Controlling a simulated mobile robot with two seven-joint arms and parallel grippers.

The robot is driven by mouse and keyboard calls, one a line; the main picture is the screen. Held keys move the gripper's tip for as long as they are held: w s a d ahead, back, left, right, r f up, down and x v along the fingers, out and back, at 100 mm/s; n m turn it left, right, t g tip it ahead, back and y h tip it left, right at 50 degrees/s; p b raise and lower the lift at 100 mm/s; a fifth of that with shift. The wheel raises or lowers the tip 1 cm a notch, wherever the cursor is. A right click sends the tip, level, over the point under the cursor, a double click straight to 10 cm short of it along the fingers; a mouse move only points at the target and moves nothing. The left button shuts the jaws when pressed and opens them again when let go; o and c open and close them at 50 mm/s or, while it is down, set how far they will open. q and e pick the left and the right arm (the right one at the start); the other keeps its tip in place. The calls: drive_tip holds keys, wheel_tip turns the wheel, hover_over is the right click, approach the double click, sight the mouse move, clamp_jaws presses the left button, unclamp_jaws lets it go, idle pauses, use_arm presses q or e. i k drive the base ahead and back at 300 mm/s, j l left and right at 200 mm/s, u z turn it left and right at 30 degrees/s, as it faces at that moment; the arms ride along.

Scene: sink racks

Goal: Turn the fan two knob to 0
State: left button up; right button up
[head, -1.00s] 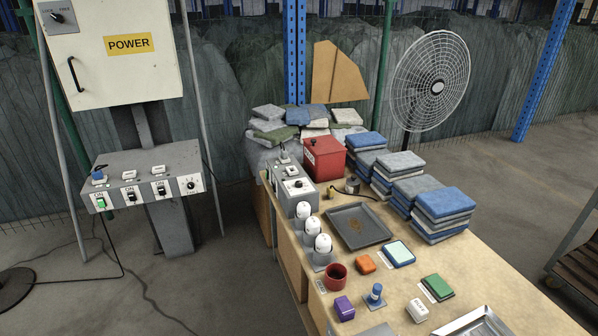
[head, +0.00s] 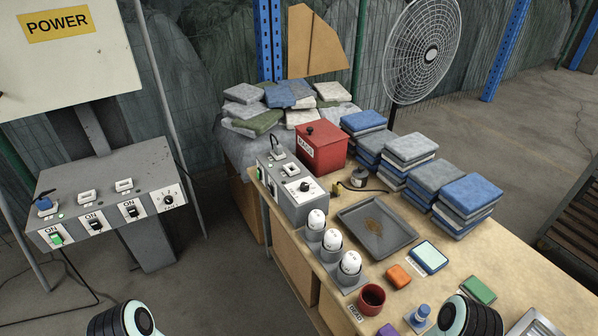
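A grey control box (head: 292,199) stands at the left edge of the table. It has a black knob (head: 305,187) on a white dial plate, a plug on top and a green-lit switch. A second black knob (head: 168,199) sits on a white plate at the right end of the grey switch panel (head: 113,190) under the power cabinet. I cannot read either dial's setting, or which knob is marked fan two. A fan (head: 428,52) stands behind the table. Rounded black and teal parts of my arms show at the bottom edge; neither gripper is in view.
Open floor separates the panel from the table.

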sight(304, 187)
drive_tip(key=i+j+z, duration=0.1)
drive_tip(key=i+j, duration=0.25)
drive_tip(key=j, duration=0.15)
drive_tip(key=i+j+z, duration=0.15)
drive_tip(key=i+j, duration=0.2)
drive_tip(key=j, duration=0.15)
